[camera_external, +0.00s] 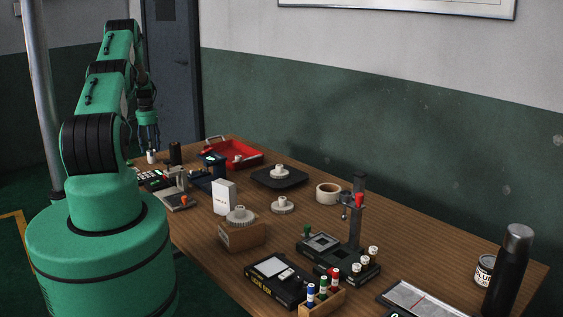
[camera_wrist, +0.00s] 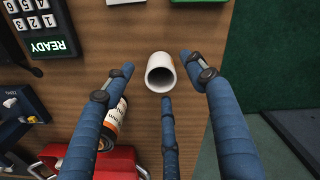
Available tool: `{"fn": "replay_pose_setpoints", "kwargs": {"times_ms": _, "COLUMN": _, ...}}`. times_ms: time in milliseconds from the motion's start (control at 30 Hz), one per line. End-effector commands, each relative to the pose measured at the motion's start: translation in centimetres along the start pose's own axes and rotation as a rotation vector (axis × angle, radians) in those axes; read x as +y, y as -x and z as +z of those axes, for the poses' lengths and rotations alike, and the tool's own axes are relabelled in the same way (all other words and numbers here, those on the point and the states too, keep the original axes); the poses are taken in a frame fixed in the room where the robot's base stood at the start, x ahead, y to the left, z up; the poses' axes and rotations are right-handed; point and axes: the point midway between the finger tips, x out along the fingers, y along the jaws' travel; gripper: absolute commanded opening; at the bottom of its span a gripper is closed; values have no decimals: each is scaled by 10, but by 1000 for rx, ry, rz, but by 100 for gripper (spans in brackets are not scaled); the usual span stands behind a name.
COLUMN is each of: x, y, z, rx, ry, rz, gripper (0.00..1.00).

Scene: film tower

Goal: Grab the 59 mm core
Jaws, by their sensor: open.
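A short white hollow tube (camera_wrist: 160,74), which looks like the core, stands on the wooden table in the wrist view, its open end facing the camera. No size mark can be read on it. In the external view it is a small white cylinder (camera_external: 151,157) at the table's far left end. My gripper (camera_external: 149,148) hangs just above it, pointing down. In the wrist view its three blue fingers are spread open around the tube (camera_wrist: 157,64), with no clear contact. Nothing is held.
A keypad reading READY (camera_wrist: 38,28) lies left, and a red tray (camera_wrist: 118,163) is near the bottom. The table edge drops to green floor (camera_wrist: 275,60) at right. Pale flanged reels (camera_external: 281,205) stand farther along the table.

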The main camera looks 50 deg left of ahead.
Motion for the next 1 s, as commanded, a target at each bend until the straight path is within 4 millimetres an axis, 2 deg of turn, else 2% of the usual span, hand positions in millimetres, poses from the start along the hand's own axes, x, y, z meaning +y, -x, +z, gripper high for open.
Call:
{"fn": "replay_pose_setpoints", "kwargs": {"times_ms": 100, "x": 0, "y": -14, "z": 1, "rx": -2, "ry": 0, "rz": 1, "gripper": 56}}
{"fn": "replay_pose_setpoints", "kwargs": {"times_ms": 233, "x": 0, "y": -23, "z": 1, "rx": -1, "ry": 0, "rz": 0, "gripper": 56}}
{"fn": "replay_pose_setpoints", "kwargs": {"times_ms": 833, "x": 0, "y": -24, "z": 1, "rx": 0, "ry": 0, "rz": 0, "gripper": 56}}
{"fn": "replay_pose_setpoints", "kwargs": {"times_ms": 867, "x": 0, "y": -24, "z": 1, "rx": 0, "ry": 0, "rz": 0, "gripper": 54}}
{"fn": "replay_pose_setpoints", "kwargs": {"times_ms": 1000, "x": 0, "y": -24, "z": 0, "rx": 0, "ry": 0, "rz": 0, "gripper": 26}}
